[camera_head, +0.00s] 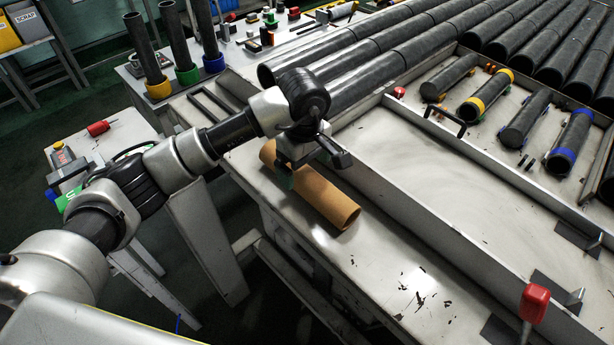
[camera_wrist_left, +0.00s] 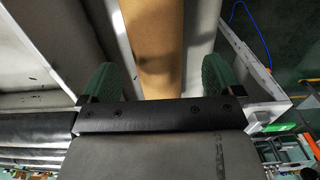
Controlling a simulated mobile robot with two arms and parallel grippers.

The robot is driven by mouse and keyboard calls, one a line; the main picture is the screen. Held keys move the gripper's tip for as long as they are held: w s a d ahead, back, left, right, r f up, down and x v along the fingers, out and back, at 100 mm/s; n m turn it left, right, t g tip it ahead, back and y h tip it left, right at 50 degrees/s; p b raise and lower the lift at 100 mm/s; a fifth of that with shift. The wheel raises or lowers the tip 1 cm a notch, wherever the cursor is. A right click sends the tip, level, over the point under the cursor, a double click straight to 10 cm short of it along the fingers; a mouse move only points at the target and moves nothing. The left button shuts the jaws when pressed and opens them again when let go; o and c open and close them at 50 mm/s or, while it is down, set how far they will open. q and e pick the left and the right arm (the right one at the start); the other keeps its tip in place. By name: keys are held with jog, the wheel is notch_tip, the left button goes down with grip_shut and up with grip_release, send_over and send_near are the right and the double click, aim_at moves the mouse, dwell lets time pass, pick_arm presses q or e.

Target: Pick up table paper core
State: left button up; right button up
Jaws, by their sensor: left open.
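The paper core (camera_head: 325,197) is a brown cardboard tube lying on the front ledge of the metal table (camera_head: 400,270) in the head view. My left gripper (camera_head: 285,177) is above the tube, nearer its far end, and hides part of it. In the left wrist view, the core (camera_wrist_left: 155,45) runs between the two green fingers of my left gripper (camera_wrist_left: 160,78). The fingers are apart, one on each side of the core, with a visible gap on both sides. My right gripper is out of view.
A raised metal edge (camera_head: 470,240) runs behind the ledge. Long black rolls (camera_head: 370,60) lie at the back, with shorter cores with yellow (camera_head: 485,95) and blue (camera_head: 570,140) bands at the right. A red-handled lever (camera_head: 534,303) stands at the front right.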

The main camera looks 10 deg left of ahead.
aim_at(307, 173)
pick_arm(q)
jog(key=shift+w+f, duration=0.1)
jog(key=shift+f, duration=0.2)
jog(key=f+p, duration=0.1)
jog(key=f, duration=0.1)
jog(key=f+p, duration=0.1)
jog(key=f, duration=0.1)
jog(key=shift+d+p, duration=0.3)
jog(key=shift+p, duration=0.05)
jog(key=shift+f, duration=0.4)
jog(key=shift+c, duration=0.2)
jog(key=c, duration=0.9)
jog(key=shift+c, duration=0.6)
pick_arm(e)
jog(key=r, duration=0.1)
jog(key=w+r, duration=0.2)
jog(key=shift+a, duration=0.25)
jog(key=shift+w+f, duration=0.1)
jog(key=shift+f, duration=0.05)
